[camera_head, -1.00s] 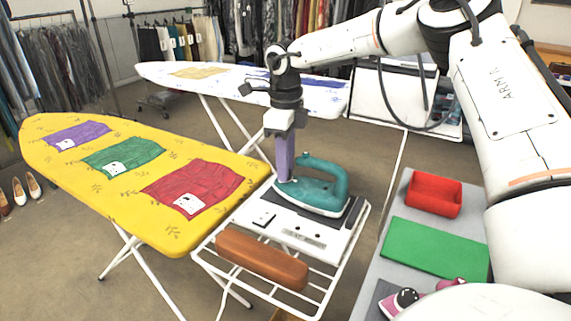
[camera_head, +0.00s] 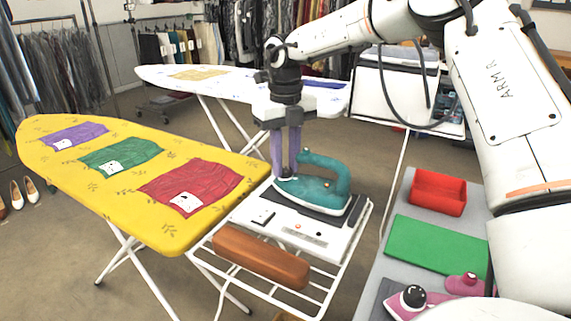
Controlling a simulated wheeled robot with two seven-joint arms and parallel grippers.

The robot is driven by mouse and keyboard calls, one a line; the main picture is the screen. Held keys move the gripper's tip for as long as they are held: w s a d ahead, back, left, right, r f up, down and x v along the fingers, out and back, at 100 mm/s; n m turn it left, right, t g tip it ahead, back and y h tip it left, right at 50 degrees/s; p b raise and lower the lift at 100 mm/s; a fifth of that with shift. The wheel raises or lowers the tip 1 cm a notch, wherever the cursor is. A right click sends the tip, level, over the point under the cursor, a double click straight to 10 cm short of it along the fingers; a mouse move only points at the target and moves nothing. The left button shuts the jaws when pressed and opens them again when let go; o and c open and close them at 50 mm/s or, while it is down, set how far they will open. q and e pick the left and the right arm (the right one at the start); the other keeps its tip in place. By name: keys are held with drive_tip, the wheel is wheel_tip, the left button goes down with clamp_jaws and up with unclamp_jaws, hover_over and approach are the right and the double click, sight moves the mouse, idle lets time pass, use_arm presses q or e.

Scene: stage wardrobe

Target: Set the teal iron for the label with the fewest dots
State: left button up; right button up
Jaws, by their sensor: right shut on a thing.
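The teal iron (camera_head: 322,194) rests on the dark pad of a white stand at the end of the yellow ironing board (camera_head: 120,212). My right gripper (camera_head: 284,176) points down with its purple fingers at the iron's left end, shut on a part of it; the fingers hide that part. Three cloths lie on the board: purple (camera_head: 80,133), green (camera_head: 135,152) and red (camera_head: 205,183). Each has a white label: purple's (camera_head: 63,143), green's (camera_head: 113,167) and red's (camera_head: 186,202). Their dots are too small to count surely. My left gripper is not in view.
A brown padded block (camera_head: 260,259) lies on the wire rack before the iron. At right, a grey surface holds a red tray (camera_head: 438,192), a green mat (camera_head: 435,246) and a pink iron with a black knob (camera_head: 413,295). A white ironing board (camera_head: 240,83) stands behind.

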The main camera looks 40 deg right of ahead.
sight(286, 170)
drive_tip(key=shift+m, duration=1)
drive_tip(key=o, duration=1.1)
drive_tip(key=shift+c, duration=0.2)
wheel_tip(286, 170, up, 10)
drive_tip(key=p, duration=0.1)
drive_tip(key=shift+r, duration=0.2)
